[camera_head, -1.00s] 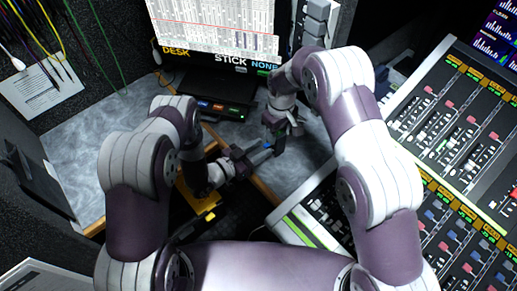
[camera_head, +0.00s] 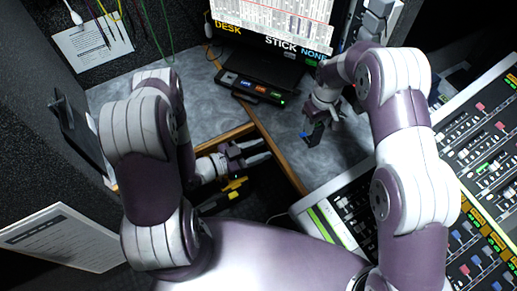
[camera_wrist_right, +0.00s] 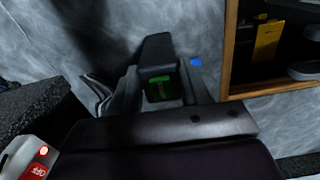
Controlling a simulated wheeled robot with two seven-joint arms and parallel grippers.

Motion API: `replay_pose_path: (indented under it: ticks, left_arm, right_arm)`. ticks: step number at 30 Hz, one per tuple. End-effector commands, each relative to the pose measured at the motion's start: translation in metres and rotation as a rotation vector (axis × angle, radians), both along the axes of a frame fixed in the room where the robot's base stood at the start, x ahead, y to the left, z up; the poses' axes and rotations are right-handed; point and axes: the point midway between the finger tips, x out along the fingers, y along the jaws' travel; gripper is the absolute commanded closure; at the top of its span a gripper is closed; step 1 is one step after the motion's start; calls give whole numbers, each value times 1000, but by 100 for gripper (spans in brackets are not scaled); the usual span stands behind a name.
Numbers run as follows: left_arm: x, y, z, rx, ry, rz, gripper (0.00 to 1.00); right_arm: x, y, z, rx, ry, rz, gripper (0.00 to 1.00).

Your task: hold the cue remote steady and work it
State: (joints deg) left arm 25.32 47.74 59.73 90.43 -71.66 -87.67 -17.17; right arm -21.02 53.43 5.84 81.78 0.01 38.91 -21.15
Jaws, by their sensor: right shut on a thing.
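The cue remote, a small dark block with a green lit label, shows in the right wrist view (camera_wrist_right: 158,68) between the fingers of my right gripper (camera_wrist_right: 160,95). In the head view, the dark remote (camera_head: 316,133) hangs below my right gripper (camera_head: 322,116), over the grey counter. A small blue patch shows beside it in both views; I cannot tell what it belongs to. My left gripper (camera_head: 262,151) is open and empty, its fingers pointing right towards the remote but apart from it. It is over the dark wood-edged opening.
A dark box with coloured lit buttons (camera_head: 252,90) sits before the monitor (camera_head: 270,38), which reads DESK, STICK, NONE. The wood-edged opening (camera_head: 278,157) holds a yellow item (camera_head: 235,184). A mixing console (camera_head: 485,150) fills the right. Grey counter (camera_head: 205,110) is clear at left.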

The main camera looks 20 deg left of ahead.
Motion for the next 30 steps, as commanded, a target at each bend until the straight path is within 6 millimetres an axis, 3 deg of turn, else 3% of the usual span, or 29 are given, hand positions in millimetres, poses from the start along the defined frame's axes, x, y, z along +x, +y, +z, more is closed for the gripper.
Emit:
replay_pose_path:
  ticks: [5, 14, 24, 30]
  left_arm:
    - [0, 0, -1, -1, -1, 0, 62]
    - [4, -5, -22, -101, -92, -4, 62]
    - [55, -63, -22, -100, -94, -6, 62]
    - [77, -85, -22, -101, -92, -3, 62]
  right_arm:
    - [-1, 0, -1, -1, 3, 0, 87]
    - [-1, 0, -1, -1, 3, 0, 87]
    - [-1, 0, -1, -1, 2, 0, 87]
    - [-1, 0, -1, -1, 2, 0, 87]
